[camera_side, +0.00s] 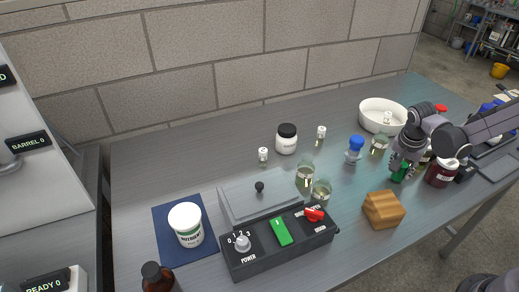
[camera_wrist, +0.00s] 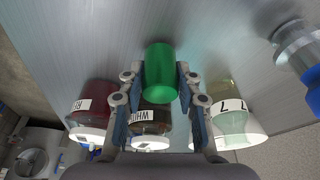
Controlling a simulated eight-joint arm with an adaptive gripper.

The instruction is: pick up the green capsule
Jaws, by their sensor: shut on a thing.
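The green capsule (camera_wrist: 161,72) is a plain green cylinder. In the wrist view it sits between the two fingers of my gripper (camera_wrist: 159,92), which is shut on it. In the side view my gripper (camera_side: 402,170) points down at the right part of the bench, and only a small part of the green capsule (camera_side: 399,174) shows below it, the rest being hidden by the fingers. I cannot tell whether the capsule touches the bench top.
Labelled jars stand close to my gripper, one dark red (camera_side: 440,173). A wooden block (camera_side: 383,210) is in front, a blue-capped jar (camera_side: 354,150) to the left, and a white bowl (camera_side: 371,112) behind. A control box (camera_side: 275,243) stands farther left. Bare bench (camera_side: 160,160) lies at the back left.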

